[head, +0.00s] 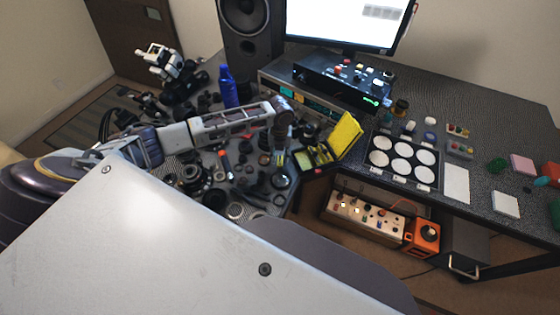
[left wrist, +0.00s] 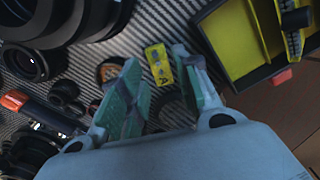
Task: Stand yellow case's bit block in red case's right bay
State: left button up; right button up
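The open yellow case (head: 345,136) sits at the desk's front edge, its yellow lid raised; part of its yellow and black tray (left wrist: 243,40) fills the top right of the left wrist view. A small yellow block with dark markings (left wrist: 160,66) is outside the case on the striped surface; I take it for the bit block. My left gripper (head: 280,163) points down just left of the case. In the left wrist view it (left wrist: 156,58) is open, the block showing between its green-padded fingertips, with no clear grip. I cannot make out a red case. My right gripper is out of view.
Lens barrels and rings (left wrist: 85,20) crowd the surface around my left gripper, with a blue bottle (head: 228,87) behind. A black tray of white discs (head: 378,142) lies right of the case. The desk ends in front of the case.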

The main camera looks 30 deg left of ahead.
aim_at(280, 161)
pick_arm(q)
jog(key=shift+f, duration=1.15)
jog(key=shift+c, duration=0.2)
grip_shut()
